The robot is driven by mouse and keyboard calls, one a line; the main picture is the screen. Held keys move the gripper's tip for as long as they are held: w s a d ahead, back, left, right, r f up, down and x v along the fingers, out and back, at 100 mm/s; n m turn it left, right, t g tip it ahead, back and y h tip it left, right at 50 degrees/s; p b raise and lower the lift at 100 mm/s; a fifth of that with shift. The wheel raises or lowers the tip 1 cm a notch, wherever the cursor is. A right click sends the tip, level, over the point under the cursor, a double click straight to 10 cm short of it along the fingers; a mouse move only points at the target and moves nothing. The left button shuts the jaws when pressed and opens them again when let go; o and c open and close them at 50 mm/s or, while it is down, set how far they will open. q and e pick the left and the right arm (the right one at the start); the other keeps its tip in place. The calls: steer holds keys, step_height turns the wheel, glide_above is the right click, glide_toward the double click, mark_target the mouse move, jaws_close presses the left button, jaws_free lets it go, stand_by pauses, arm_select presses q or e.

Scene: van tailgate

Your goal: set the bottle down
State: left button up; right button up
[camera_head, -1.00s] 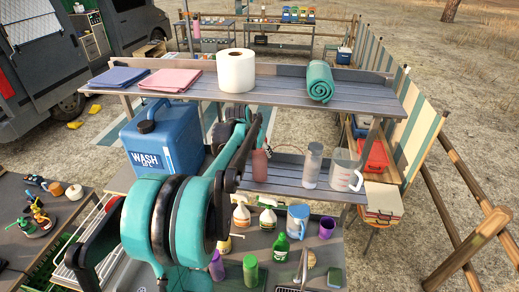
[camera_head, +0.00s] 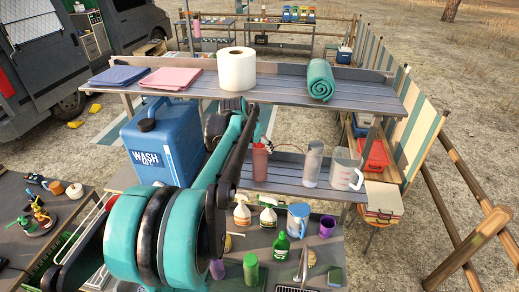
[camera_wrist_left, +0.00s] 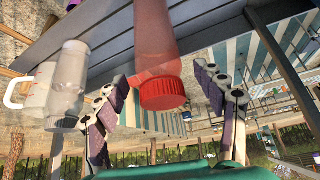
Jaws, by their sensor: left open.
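The red bottle (camera_head: 260,163) stands upright on the middle shelf (camera_head: 285,183), left of a clear bottle. My left gripper (camera_head: 258,133) is by the bottle's upper end, partly hidden by my own arm. The left wrist view is upside down and shows the red bottle (camera_wrist_left: 160,40) with its ribbed red cap towards the camera. The left gripper's fingers (camera_wrist_left: 163,88) are spread to either side of the cap, with gaps visible. The bottle's base is out of that view. My right gripper is not in view.
A clear bottle (camera_head: 312,165) and a measuring jug (camera_head: 345,169) stand to the right on the same shelf. A blue wash canister (camera_head: 160,145) stands to the left. The upper shelf (camera_head: 205,88) holds cloths, a paper roll (camera_head: 236,68) and a green rolled mat (camera_head: 320,80).

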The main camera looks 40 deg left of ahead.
arm_select(q)
steer(key=s+d+m, duration=0.1)
steer(key=s+d, duration=0.4)
steer(key=d, duration=0.5)
steer(key=s+d, duration=0.5)
steer(key=d, duration=0.6)
steer(key=s+d+f+m+h, duration=0.1)
steer(key=s+d+f, duration=0.6)
steer(key=s+d, duration=0.2)
steer(key=shift+s+d+f+m+t, duration=0.3)
steer(key=shift+s+t, duration=0.1)
steer(key=shift+s, duration=0.35)
steer(key=shift+a, duration=0.1)
